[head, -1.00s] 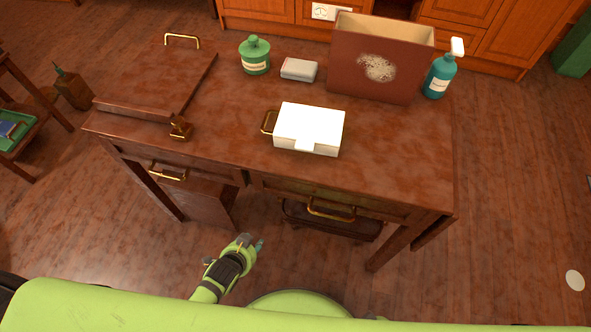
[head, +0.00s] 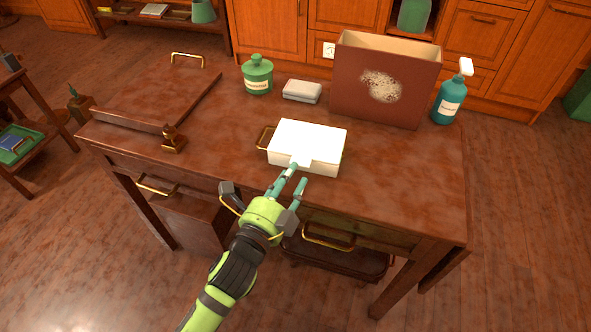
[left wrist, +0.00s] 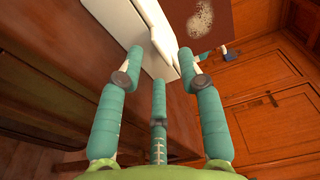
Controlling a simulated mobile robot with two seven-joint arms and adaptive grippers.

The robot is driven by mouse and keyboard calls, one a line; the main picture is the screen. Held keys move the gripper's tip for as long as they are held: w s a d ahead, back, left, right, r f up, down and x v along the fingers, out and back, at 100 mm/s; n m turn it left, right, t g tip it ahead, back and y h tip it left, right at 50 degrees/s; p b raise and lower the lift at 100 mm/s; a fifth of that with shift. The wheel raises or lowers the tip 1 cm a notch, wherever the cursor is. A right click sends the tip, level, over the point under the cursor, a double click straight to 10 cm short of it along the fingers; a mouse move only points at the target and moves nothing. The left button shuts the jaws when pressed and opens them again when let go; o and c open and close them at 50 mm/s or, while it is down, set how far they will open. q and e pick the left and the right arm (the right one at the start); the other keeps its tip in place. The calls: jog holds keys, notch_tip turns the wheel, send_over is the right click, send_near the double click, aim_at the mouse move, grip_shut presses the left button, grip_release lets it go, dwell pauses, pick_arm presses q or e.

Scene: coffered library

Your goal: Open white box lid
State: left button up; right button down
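The white box (head: 308,142) sits on the wooden desk with its lid down. A small tab at the middle of its front edge is partly hidden by a fingertip. My left gripper (head: 297,176) is at the front of the box, close to the tab. Its teal fingers are spread with nothing between them. In the left wrist view, the fingers of this gripper (left wrist: 160,62) are apart, with the white box (left wrist: 112,14) just beyond them. I cannot tell whether a fingertip touches the box. My right gripper is not in view.
Behind stand a green jar (head: 258,76), a small grey case (head: 302,91), an open brown box (head: 352,92) and a spray bottle (head: 450,98). A stamp (head: 173,140) is at left. The desk's right front (head: 410,180) is clear.

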pick_arm(q)
jog(key=shift+x, duration=1.5)
grip_shut()
